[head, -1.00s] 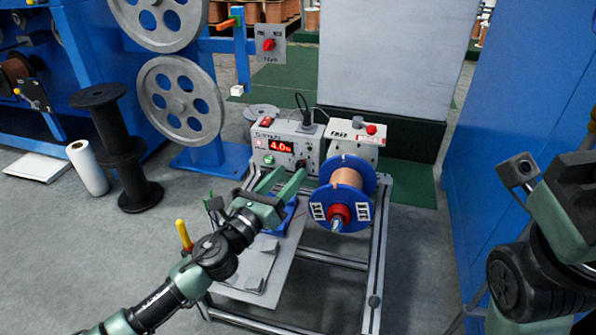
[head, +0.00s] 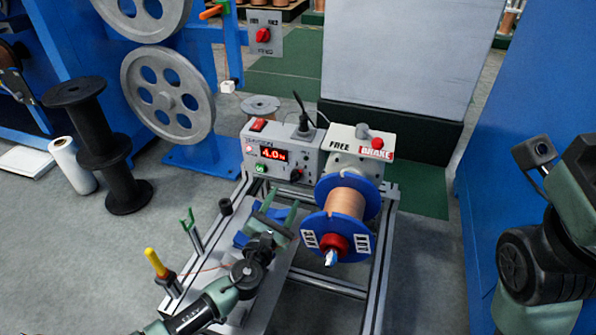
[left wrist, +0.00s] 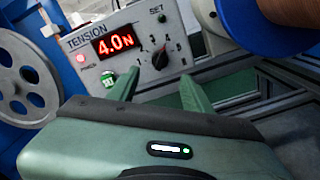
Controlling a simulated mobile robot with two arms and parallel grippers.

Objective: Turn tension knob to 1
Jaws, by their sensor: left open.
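The tension control box (head: 281,150) stands at the back of the metal frame. Its red display (left wrist: 115,42) reads 4.0 N. The dark tension knob (head: 297,174) is low on its front; in the left wrist view the knob (left wrist: 160,58) sits within a numbered scale, and its exact pointer setting is hard to tell. My left gripper (head: 280,205) is open and empty, below and in front of the knob, apart from it. In the left wrist view the knob appears above and between the two green fingers. My right arm shows at the right edge, its fingers out of view.
A blue-flanged spool of copper wire (head: 345,205) sits right of my left gripper, close to it. A FREE/BRAKE box (head: 352,147) stands behind it. A yellow-handled post (head: 155,262) and a green forked guide (head: 188,222) stand left of my left arm.

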